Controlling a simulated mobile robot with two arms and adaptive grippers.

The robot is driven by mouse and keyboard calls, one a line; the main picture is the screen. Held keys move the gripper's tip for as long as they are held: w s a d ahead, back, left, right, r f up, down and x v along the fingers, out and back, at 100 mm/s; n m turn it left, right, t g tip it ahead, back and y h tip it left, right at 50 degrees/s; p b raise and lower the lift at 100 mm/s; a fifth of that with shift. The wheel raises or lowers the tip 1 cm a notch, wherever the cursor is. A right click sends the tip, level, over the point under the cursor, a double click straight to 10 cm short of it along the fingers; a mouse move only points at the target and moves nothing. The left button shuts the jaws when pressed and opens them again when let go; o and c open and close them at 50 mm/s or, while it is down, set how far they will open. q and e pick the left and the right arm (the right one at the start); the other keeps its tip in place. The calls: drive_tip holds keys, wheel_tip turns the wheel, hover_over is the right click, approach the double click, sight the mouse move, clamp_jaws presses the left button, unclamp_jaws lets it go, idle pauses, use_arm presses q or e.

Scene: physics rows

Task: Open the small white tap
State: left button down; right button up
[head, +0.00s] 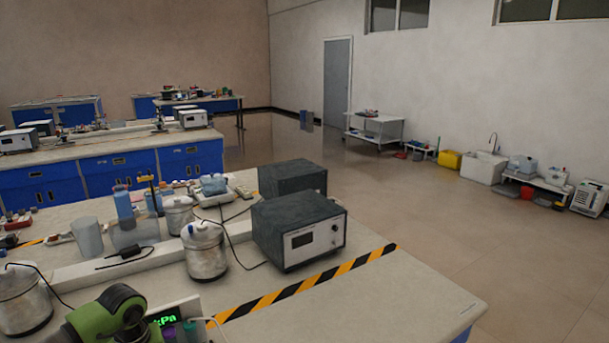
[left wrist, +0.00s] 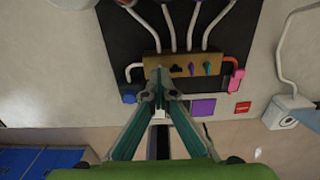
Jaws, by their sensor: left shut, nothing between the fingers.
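In the left wrist view my left gripper (left wrist: 158,80) is shut and empty, its teal fingers meeting at the lower edge of a brass block (left wrist: 183,64). The block has small black, purple and teal handles (left wrist: 208,68) and several white hoses entering at the top. Whether the fingertips touch the block I cannot tell. A small white piece (left wrist: 163,117) shows between the fingers; I cannot tell if it is the white tap. The fingers hide part of the block. In the head view only a green part of my arm shows, at bottom left. My right gripper is not in view.
A pink-red handle (left wrist: 236,80) is right of the block and a blue knob (left wrist: 129,93) left. A white box with a hose (left wrist: 288,112) stands further right. In the head view, a kPa display (head: 163,317) and metal cans (head: 204,251) crowd the bench's left; its right front is clear.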

use_arm(q)
drive_tip(key=n+p, duration=0.1)
drive_tip(key=n, duration=0.2)
drive_tip(key=shift+r+n, duration=0.15)
drive_tip(key=shift+n, duration=0.25)
drive_tip(key=shift+n+p, duration=0.6)
drive_tip(key=shift+n, duration=0.9)
